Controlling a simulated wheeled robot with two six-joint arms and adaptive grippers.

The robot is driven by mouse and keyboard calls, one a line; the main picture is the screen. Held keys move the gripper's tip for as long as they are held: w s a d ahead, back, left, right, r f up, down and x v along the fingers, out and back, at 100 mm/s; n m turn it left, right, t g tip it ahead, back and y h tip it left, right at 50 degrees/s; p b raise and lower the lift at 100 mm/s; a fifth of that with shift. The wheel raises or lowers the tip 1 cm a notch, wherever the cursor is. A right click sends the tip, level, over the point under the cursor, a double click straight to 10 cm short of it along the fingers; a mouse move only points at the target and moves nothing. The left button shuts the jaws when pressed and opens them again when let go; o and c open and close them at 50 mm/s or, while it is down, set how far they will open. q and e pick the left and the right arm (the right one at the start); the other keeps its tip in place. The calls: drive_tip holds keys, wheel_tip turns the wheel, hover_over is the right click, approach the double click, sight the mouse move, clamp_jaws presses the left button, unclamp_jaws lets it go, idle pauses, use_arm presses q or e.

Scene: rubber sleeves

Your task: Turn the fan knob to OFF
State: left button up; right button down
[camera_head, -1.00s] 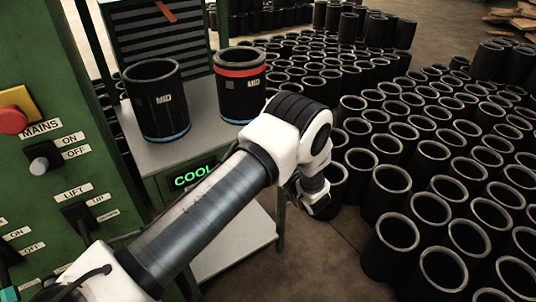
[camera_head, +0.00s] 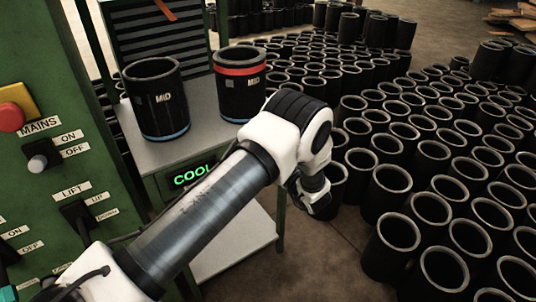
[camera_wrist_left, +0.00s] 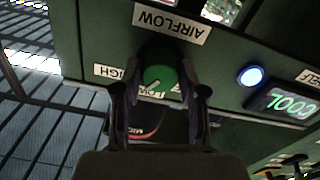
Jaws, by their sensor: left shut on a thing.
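A round green knob (camera_wrist_left: 158,68) with a white pointer mark sits on a dark green panel under an upside-down AIRFLOW label (camera_wrist_left: 172,22) in the left wrist view. Its pointer faces down and slightly left in that picture. A HIGH label (camera_wrist_left: 108,71) is to its left; a label reading LOW below it is partly covered. My left gripper (camera_wrist_left: 160,94) is shut on the knob, one finger on each side. In the head view my left arm comes in from the lower left and its gripper is hidden. No OFF mark by this knob is readable. My right gripper is not in view.
A lit COOL display (camera_wrist_left: 288,104) and a blue-white lamp (camera_wrist_left: 252,76) are beside the knob. Two black MID sleeves (camera_head: 157,115) (camera_head: 240,95) stand on the shelf above. A green cabinet (camera_head: 95,110) with switches stands left. Many black sleeves fill the right floor.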

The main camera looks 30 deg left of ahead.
use_arm(q)
drive_tip(key=shift+n+b, duration=3.35)
drive_tip(key=shift+n, duration=4.35)
drive_tip(key=o, duration=1.2)
drive_tip(key=shift+c, duration=0.2)
